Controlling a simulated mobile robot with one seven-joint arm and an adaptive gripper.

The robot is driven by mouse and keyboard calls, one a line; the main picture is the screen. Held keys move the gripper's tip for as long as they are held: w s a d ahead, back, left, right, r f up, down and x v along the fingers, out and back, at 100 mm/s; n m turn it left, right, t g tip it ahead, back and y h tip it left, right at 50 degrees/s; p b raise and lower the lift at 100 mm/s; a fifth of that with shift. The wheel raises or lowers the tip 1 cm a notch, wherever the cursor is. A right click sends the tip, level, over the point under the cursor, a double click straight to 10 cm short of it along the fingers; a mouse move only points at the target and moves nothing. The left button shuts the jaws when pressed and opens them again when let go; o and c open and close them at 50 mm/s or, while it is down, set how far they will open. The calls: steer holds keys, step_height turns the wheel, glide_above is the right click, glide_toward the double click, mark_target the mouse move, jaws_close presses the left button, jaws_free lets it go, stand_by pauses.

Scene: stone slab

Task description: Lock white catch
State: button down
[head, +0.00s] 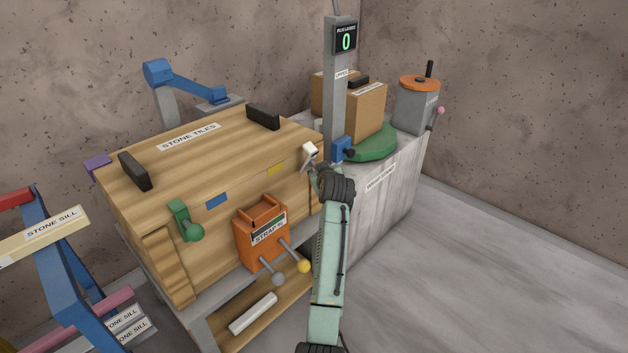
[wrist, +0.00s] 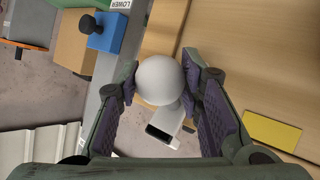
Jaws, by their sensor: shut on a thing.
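The white catch (head: 310,150) is at the right front corner of the wooden stone tiles box (head: 225,150). In the wrist view its white round knob (wrist: 160,80) sits between my two fingers, with a white arm and a dark slot below it. My gripper (wrist: 163,82) is shut on this knob, with a finger at each side. In the head view my gripper (head: 316,174) is at the box's right corner, and my arm partly hides the catch's lower part.
A green catch (head: 187,222) is on the box's front left, beside a blue patch (head: 216,200). An orange strap box (head: 262,233) with two knobbed levers sticks out in front. A grey post (head: 335,95) and a blue block (head: 341,149) stand close to the right.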

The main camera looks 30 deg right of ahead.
steer(key=shift+w+a+r, duration=0.15)
steer(key=shift+w+r, duration=0.15)
steer(key=shift+r, duration=0.4)
steer(key=shift+w+a+r, duration=0.1)
steer(key=shift+w+r, duration=0.2)
steer(key=shift+r, duration=0.35)
steer(key=shift+w+a+t, duration=0.15)
steer(key=shift+t, duration=0.15)
steer(key=c, duration=1.4)
jaws_free()
steer(key=shift+o, duration=1.4)
steer(key=shift+f, duration=0.15)
steer(key=shift+s+f, duration=0.15)
steer(key=shift+s, duration=0.05)
steer(key=shift+s, duration=0.1)
